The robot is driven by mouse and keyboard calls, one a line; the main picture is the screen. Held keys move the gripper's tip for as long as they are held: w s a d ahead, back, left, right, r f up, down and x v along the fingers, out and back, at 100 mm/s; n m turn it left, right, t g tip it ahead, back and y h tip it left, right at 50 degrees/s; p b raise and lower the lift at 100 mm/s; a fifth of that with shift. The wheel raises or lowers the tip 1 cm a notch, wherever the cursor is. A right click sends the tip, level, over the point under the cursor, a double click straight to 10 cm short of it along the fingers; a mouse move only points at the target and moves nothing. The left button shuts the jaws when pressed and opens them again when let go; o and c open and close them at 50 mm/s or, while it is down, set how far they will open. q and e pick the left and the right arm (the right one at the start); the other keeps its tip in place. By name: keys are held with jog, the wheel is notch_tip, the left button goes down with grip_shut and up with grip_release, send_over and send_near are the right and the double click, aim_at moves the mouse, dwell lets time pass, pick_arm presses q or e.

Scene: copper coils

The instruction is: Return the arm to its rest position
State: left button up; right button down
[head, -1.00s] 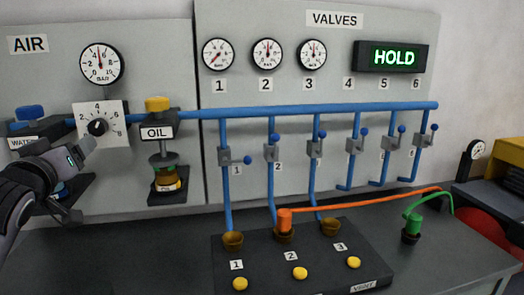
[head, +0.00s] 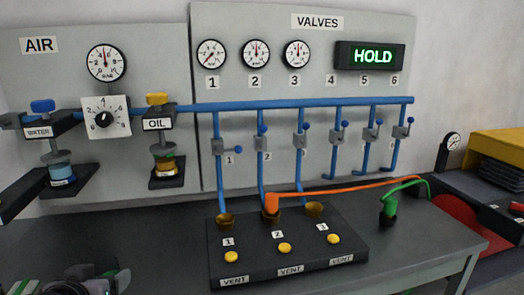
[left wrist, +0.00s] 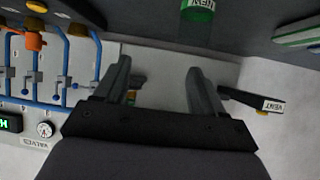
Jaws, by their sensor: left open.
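My left arm (head: 75,281) shows only at the bottom left corner of the head view, low in front of the bench and apart from the panel. In the left wrist view my left gripper (left wrist: 158,78) has its two fingers spread wide with nothing held between them. That view is turned upside down against the panel. My right gripper is in neither view.
The AIR panel (head: 60,75) carries a pressure dial (head: 105,117), WATER and OIL units. Blue valve pipes (head: 300,104) run above a black block (head: 300,270) with yellow buttons. An orange plug (head: 271,203) and a green plug (head: 389,208) have hoses. The sign (head: 373,56) reads HOLD.

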pick_arm(q)
jog(key=s+d+f+m+g+h, duration=0.15)
jog(key=s+d+f+g, duration=0.25)
jog(key=s+f, duration=0.6)
jog(key=s+d+f+m+g+h, duration=0.15)
jog(key=s+d+f+g, duration=0.35)
jog(key=s, duration=0.9)
jog(key=w+d+f+m+t+h, duration=0.1)
jog(key=w+f+t, duration=0.4)
jog(key=f, duration=0.5)
jog(key=shift+w+f+t, duration=0.2)
jog(key=shift+f+t, duration=0.1)
jog(key=shift+t, duration=1)
